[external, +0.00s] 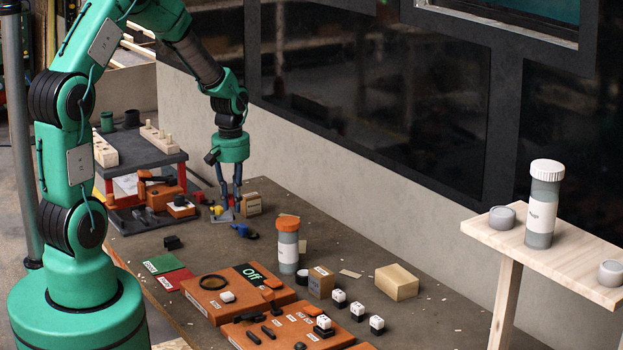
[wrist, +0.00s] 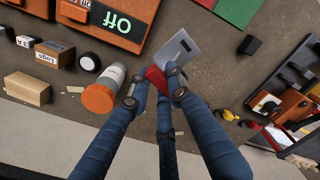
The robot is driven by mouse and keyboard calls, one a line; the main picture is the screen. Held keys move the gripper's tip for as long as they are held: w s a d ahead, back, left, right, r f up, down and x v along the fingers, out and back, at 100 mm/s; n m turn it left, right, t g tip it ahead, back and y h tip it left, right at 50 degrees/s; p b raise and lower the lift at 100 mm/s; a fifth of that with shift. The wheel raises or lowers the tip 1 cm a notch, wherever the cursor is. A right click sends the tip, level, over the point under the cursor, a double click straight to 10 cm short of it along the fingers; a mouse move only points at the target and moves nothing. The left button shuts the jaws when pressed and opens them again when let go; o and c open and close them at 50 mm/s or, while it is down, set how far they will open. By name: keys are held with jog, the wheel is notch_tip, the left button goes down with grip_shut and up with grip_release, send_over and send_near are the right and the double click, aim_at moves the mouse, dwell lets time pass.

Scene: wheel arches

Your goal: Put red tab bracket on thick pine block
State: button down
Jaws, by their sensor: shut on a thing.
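The red tab bracket is a grey plate with a slot and a red tab; it shows in the wrist view (wrist: 182,53) between and beyond my fingertips. My gripper (wrist: 155,86) is shut on the bracket by its red tab. In the external view my gripper (external: 230,203) points down low over the table, with the grey plate (external: 222,216) at its fingertips. Whether the plate touches the table, I cannot tell. The thick pine block (external: 397,282) lies to the right on the table, apart from my gripper; it also shows at the wrist view's left (wrist: 27,88).
An orange-capped bottle (external: 288,245) stands between my gripper and the pine block. Near it are a brown labelled box (external: 321,282), an orange panel (external: 238,290) and small white-topped switches (external: 357,311). A small tan box (external: 251,204) stands right beside my gripper.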

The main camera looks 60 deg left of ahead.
jog(key=w+d+m+p, duration=0.3)
jog(key=w+d+m, duration=0.15)
jog(key=d, duration=0.65)
jog(key=w+d+m+p, duration=0.3)
jog(key=w+d+m, duration=0.15)
jog(key=d, duration=0.75)
jog(key=w+d+m+p, duration=0.4)
jog(key=w+d, duration=0.1)
jog(key=d, duration=0.6)
jog(key=shift+d+f, duration=0.2)
jog(key=shift+f, duration=1.2)
jog(key=shift+d+f, duration=0.15)
jog(key=shift+f, duration=1.25)
jog(key=shift+s, duration=0.1)
send_over(404, 279)
jog(key=shift+f+p, duration=0.45)
jog(key=shift+f, duration=0.25)
jog(key=shift+f, duration=0.1)
jog(key=shift+f, duration=1.65)
jog(key=shift+f, duration=0.15)
